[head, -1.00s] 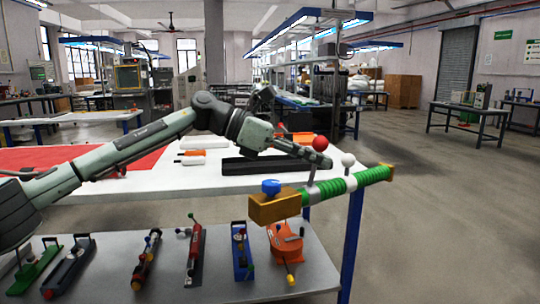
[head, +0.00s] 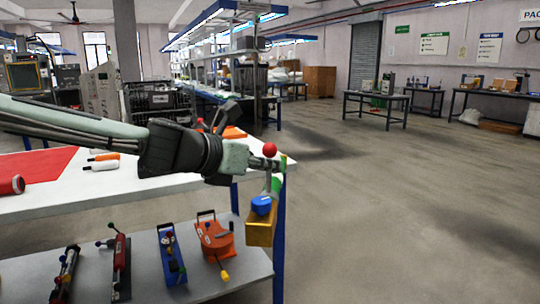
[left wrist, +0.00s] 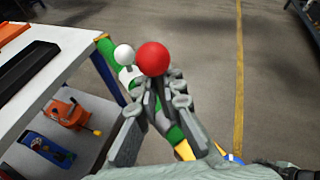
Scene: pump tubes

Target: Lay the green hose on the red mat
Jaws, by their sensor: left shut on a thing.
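My left gripper (head: 258,163) is shut on the green hose (head: 276,186) and holds it in the air just past the table's right end. The hose is seen nearly end-on in the head view, with a yellow block (head: 262,232) and a blue knob (head: 262,205) at its near end. A red ball (head: 270,149) stands up from it by the fingertips. In the left wrist view, the green hose (left wrist: 106,50) runs under the fingers (left wrist: 155,100), beside a white ball (left wrist: 123,54). The red mat (head: 38,166) lies flat on the white table at left, partly cut off. My right gripper is not in view.
The white table (head: 110,190) carries orange-and-white tools (head: 102,163) and a red cylinder (head: 11,186). A lower grey shelf (head: 200,278) holds several devices, including an orange one (head: 216,238). A blue leg (head: 280,240) stands by the hose. Open floor lies to the right.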

